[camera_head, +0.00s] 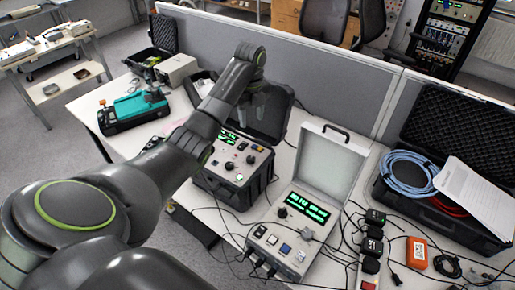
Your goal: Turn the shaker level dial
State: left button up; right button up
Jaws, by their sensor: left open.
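A control unit in a black case (206,184) stands on the table, with green displays and several knobs on its sloped panel (247,162). A grey-white box unit (268,239) with a raised lid stands to its right. It has a green display (307,207) and a dark dial (282,213). I cannot tell which dial is the shaker level one. My left arm reaches in from the left, and my left gripper (258,94) is behind and above the black-cased unit, apart from its knobs. It is open; its fingertips are hard to make out. My right gripper is not in view.
A teal device (141,107) stands at the left of the table. Black plugs (373,232), cables and an orange meter (416,252) lie at the right. An open black case (456,222) holds blue cable (405,172). A grey partition (305,70) closes the back.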

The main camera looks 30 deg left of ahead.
pick_arm(q)
jog(key=s+f, duration=0.2)
jog(key=p, duration=0.2)
send_over(251, 157)
notch_tip(251, 157, down, 10)
jog(key=shift+f, duration=0.1)
notch_tip(251, 157, down, 2)
jog(key=shift+s+f, duration=0.15)
jog(key=shift+f, duration=1)
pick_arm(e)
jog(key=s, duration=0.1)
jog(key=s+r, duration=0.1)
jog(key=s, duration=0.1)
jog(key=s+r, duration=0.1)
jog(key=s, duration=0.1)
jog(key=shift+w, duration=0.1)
pick_arm(q)
jog(key=shift+c, duration=1.1)
jog(key=c, duration=0.8)
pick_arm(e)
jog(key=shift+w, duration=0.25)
